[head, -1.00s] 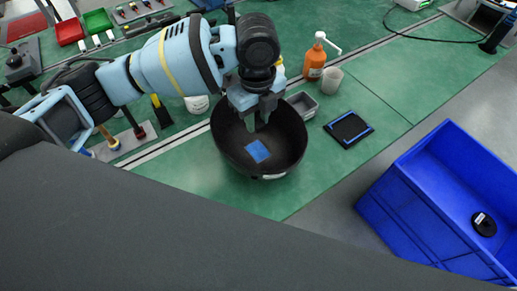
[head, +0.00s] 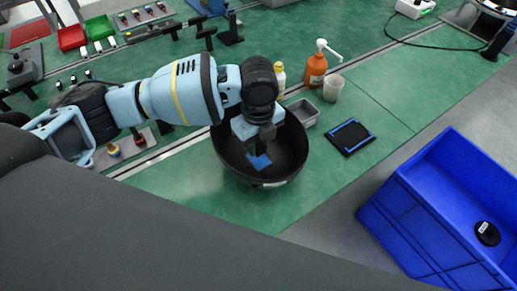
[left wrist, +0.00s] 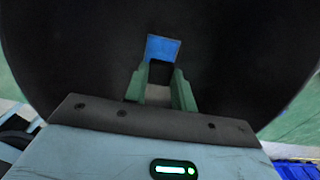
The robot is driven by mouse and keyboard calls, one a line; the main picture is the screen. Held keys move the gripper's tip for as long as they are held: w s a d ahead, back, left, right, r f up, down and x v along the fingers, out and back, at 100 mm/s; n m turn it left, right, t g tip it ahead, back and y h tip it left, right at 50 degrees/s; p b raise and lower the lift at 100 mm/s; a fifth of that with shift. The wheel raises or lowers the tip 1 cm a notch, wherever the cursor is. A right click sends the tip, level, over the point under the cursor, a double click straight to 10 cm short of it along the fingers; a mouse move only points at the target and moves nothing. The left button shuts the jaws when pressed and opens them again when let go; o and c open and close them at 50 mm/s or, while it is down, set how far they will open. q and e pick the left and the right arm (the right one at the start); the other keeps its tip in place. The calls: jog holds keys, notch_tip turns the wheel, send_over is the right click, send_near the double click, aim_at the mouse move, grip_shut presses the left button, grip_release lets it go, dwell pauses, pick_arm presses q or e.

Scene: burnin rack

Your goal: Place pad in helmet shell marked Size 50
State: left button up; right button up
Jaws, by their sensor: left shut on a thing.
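A black bowl-like helmet shell (head: 232,160) stands open side up on the green bench, with a pale label (head: 274,184) on its near rim, too small to read. A blue square patch (head: 260,163) lies on its inner floor; it also shows in the left wrist view (left wrist: 163,47). My left gripper (head: 264,147) points down inside the shell, just above the patch. In the left wrist view its fingers (left wrist: 160,82) are shut on a small dark piece (left wrist: 160,72), apparently the pad, which overlaps the patch's edge. Contact with the floor cannot be told. My right gripper is out of view.
A grey tray (head: 302,112), an orange pump bottle (head: 316,68), a pale cup (head: 333,87) and a black, blue-edged flat panel (head: 350,137) are right of the shell. A blue crate (head: 400,237) holding a black round piece (head: 487,233) stands at lower right.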

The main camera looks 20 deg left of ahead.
aim_at(258, 147)
pick_arm(q)
jog(key=shift+f, duration=1.55)
jog(key=shift+f, duration=0.15)
jog(key=o, duration=0.9)
notch_tip(258, 147, up, 12)
jog(key=shift+r+p, duration=0.15)
jog(key=shift+p, duration=0.3)
